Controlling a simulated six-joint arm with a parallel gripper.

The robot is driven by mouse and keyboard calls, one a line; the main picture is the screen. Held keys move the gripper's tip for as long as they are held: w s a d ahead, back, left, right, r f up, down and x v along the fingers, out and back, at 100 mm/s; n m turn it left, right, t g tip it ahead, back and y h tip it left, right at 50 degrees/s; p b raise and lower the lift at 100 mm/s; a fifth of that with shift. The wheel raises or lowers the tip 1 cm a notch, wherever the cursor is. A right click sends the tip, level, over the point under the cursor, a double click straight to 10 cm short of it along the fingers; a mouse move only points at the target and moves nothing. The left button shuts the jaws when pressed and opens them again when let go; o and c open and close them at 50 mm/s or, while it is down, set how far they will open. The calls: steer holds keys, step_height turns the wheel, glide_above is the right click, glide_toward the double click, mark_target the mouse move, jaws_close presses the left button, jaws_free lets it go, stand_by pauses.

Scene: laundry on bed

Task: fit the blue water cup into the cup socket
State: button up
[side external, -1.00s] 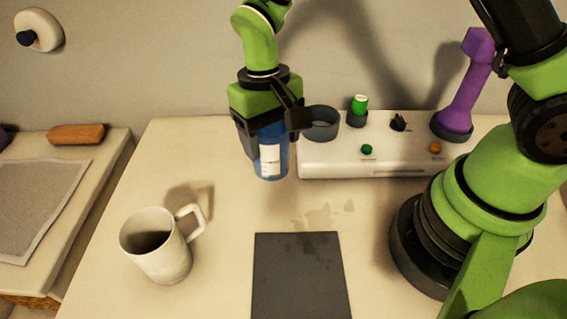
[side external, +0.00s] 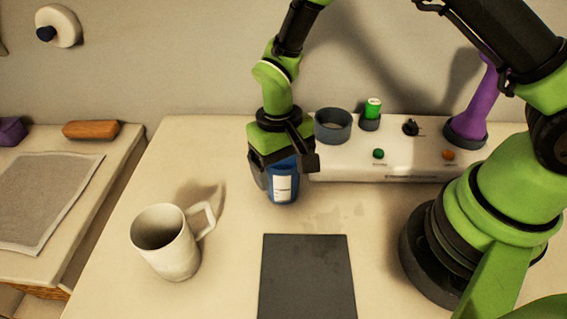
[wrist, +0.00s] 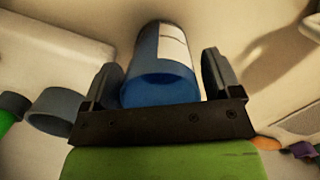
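The blue water cup (side external: 283,187) with a white label is upright between the fingers of my gripper (side external: 284,170), left of the white console's front left corner. In the wrist view the cup (wrist: 160,85) sits between the two dark fingers (wrist: 163,85), its open end facing the camera. I cannot tell whether its base touches the table. The cup socket appears to be the empty dark grey ring (side external: 333,127) at the console's left end, right of and behind the cup. The ring also shows at the left in the wrist view (wrist: 55,112).
The white console (side external: 410,168) also bears a green cylinder (side external: 373,108), a knob, buttons and a purple dumbbell (side external: 474,105). A white mug (side external: 165,240) stands front left. A dark mat (side external: 307,275) lies in front. Table between mug and mat is clear.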

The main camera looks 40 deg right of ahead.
steer(key=shift+o, duration=0.3)
steer(key=shift+r, duration=0.15)
step_height(320, 180, up, 12)
steer(key=w, duration=0.1)
steer(key=shift+w+d, duration=0.15)
steer(key=shift+d, duration=0.05)
steer(key=s+d+r+m+t+y, duration=0.1)
steer(key=s+d+r+t, duration=0.2)
steer(key=s+r, duration=0.4)
steer(key=s+d+r+t, duration=0.4)
steer(key=s+r+t, duration=0.1)
steer(key=s+r, duration=0.2)
steer(key=shift+s+r+m+y, duration=0.15)
steer(key=shift+s+m+y, duration=0.25)
steer(key=shift+s, duration=0.1)
steer(key=shift+o, duration=0.2)
steer(key=shift+s+d+t, duration=0.2)
steer(key=shift+s+t, duration=0.1)
steer(key=shift+s, duration=0.2)
